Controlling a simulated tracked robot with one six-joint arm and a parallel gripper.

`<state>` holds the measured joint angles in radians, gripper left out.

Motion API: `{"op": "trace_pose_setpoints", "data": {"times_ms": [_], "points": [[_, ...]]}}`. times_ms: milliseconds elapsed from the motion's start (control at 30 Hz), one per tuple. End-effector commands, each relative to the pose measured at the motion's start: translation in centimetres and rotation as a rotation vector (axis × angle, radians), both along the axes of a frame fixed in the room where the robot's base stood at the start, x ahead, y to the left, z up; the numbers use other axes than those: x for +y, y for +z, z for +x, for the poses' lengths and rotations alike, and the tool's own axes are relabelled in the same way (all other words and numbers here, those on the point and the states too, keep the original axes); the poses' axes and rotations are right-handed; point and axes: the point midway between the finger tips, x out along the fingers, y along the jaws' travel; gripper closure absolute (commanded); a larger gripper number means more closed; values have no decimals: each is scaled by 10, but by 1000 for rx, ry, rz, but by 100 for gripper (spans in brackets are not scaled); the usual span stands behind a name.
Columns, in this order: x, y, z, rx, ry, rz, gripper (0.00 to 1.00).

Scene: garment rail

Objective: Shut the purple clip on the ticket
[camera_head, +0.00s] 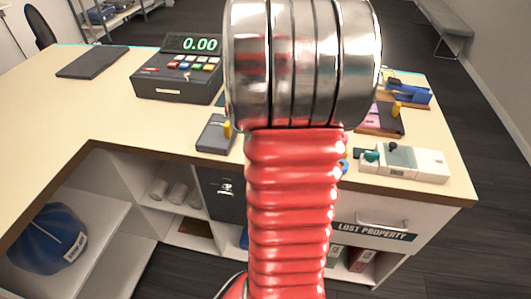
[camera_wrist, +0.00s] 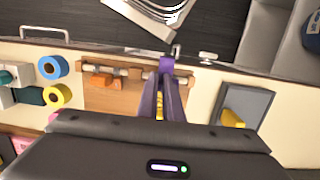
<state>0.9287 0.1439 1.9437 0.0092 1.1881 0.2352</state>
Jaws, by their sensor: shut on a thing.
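The purple clip (camera_wrist: 166,64) shows in the wrist view at the rail of a wooden board (camera_wrist: 120,102). My gripper (camera_wrist: 165,82) reaches up to it from the bottom of that view and is shut on it. Something small and yellow shows between the two long prongs, partly hidden. I cannot make out the ticket for certain. In the head view my own arm covers the middle of the counter, so the clip and my gripper are hidden there.
An orange clip (camera_wrist: 102,81) sits on the same rail. Blue tape (camera_wrist: 53,67) and yellow tape (camera_wrist: 57,96) lie left of the board. A grey pad (camera_wrist: 246,106) lies to its right. The till (camera_head: 178,76) stands on the counter (camera_head: 105,98).

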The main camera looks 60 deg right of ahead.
Motion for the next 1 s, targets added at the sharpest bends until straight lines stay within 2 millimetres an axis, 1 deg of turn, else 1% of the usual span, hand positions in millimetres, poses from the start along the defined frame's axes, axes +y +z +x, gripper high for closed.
{"op": "trace_pose_setpoints", "data": {"times_ms": [33, 233, 1000], "points": [[-33, -4, 17, -68, 1, -114, 100], [-34, 11, 17, -73, 1, -120, 100], [-24, 55, 17, -74, 5, -114, 100]]}}
